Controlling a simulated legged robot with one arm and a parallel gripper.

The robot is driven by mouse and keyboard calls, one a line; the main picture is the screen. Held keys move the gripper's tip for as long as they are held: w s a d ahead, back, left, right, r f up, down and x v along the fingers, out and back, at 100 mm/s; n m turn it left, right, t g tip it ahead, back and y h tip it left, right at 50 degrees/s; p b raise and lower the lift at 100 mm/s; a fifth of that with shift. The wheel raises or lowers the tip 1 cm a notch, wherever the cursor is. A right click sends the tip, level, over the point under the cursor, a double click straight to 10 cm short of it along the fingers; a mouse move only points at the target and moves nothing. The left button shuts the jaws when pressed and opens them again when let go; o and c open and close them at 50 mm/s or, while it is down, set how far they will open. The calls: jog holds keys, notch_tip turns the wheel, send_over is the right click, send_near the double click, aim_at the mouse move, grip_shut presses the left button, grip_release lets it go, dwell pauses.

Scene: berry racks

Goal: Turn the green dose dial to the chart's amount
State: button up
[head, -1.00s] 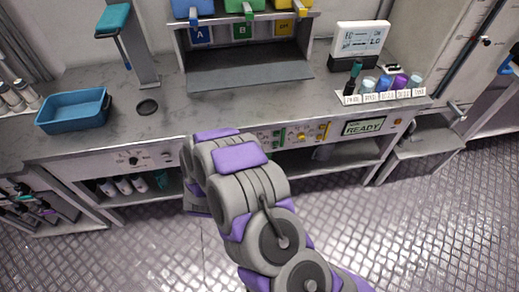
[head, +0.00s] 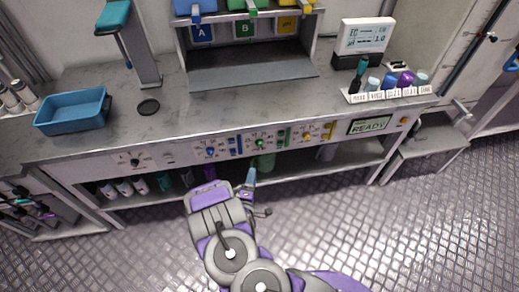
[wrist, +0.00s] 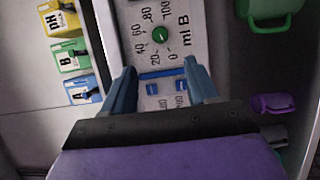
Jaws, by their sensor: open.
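The green dose dial (wrist: 160,35) sits on a white panel marked "ml B", with a numbered scale around it. Its pointer is too small to read. In the head view the dial (head: 260,142) is in the middle of the bench's front panel. My gripper (wrist: 162,82) is open and empty, its two blue fingers apart, with the dial beyond the fingertips and between their lines. In the head view a blue finger (head: 250,178) shows just below the panel. I cannot make out a dose chart for certain; a white screen (head: 366,35) shows "EC" and "1.0".
A blue dial (head: 211,153) and a yellow dial (head: 306,137) flank the green one. A "READY" display (head: 369,125) is to the right. Several bottles stand on the shelf below. A blue tray (head: 73,111) is on the bench. The floor in front is clear.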

aim_at(259, 146)
jog(key=w, duration=0.4)
jog(key=w+d+b, duration=0.1)
jog(key=w, duration=0.8)
jog(key=shift+w+d+f+b, duration=0.1)
jog(key=shift+w+d+b, duration=0.05)
jog(key=shift+w+b, duration=0.25)
jog(key=shift+w, duration=0.5)
jog(key=shift+c, duration=0.3)
jog(key=c, duration=1)
jog(key=shift+o, duration=0.2)
jog(key=shift+s, duration=0.1)
